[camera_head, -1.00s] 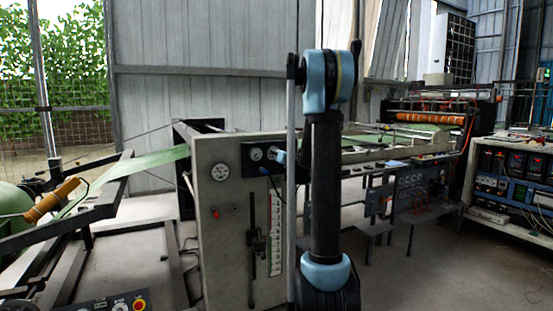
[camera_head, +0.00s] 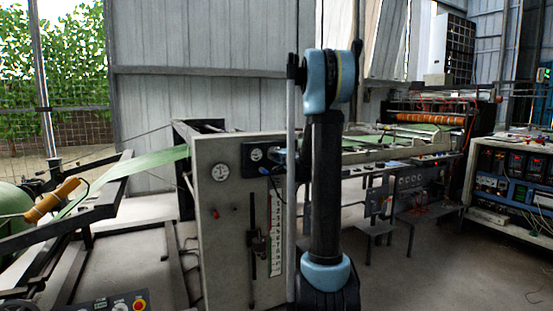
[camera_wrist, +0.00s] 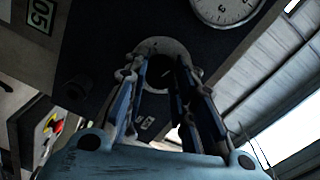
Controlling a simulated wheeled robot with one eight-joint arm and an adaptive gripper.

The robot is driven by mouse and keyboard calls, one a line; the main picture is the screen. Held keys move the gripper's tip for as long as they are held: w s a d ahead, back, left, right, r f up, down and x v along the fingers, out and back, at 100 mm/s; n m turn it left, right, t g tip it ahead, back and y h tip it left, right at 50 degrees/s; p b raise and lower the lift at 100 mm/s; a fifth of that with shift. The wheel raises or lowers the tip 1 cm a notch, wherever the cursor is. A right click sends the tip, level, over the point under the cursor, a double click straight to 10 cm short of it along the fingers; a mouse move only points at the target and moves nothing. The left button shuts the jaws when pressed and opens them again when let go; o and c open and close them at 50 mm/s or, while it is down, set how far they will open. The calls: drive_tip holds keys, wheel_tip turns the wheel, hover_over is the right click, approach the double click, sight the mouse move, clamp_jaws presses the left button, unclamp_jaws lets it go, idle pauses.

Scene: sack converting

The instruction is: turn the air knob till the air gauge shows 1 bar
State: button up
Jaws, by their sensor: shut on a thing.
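The air knob (camera_wrist: 162,72) is a dark round thing in front of a grey disc on the dark panel, seen between my fingertips in the wrist view. My gripper (camera_wrist: 161,78) is shut on it, with one finger on each side. The fingers hide part of the knob. A white dial gauge (camera_wrist: 226,6) is cut off by the top edge of the wrist view, and its needle cannot be read. In the head view a small gauge (camera_head: 256,154) shows on the dark panel (camera_head: 249,170), too small to read. My gripper there is mostly hidden by my arm.
A red button (camera_head: 214,213) and a scale strip (camera_head: 277,235) are below. A dark knob-like part (camera_wrist: 75,90) is left of my fingers.

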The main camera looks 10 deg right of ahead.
drive_tip(key=shift+d+f+m, duration=0.1)
drive_tip(key=shift+d+m, duration=0.05)
drive_tip(key=shift+m, duration=0.55)
drive_tip(key=o, duration=1.1)
drive_tip(key=v, duration=1.1)
drive_tip(key=shift+s, duration=0.4)
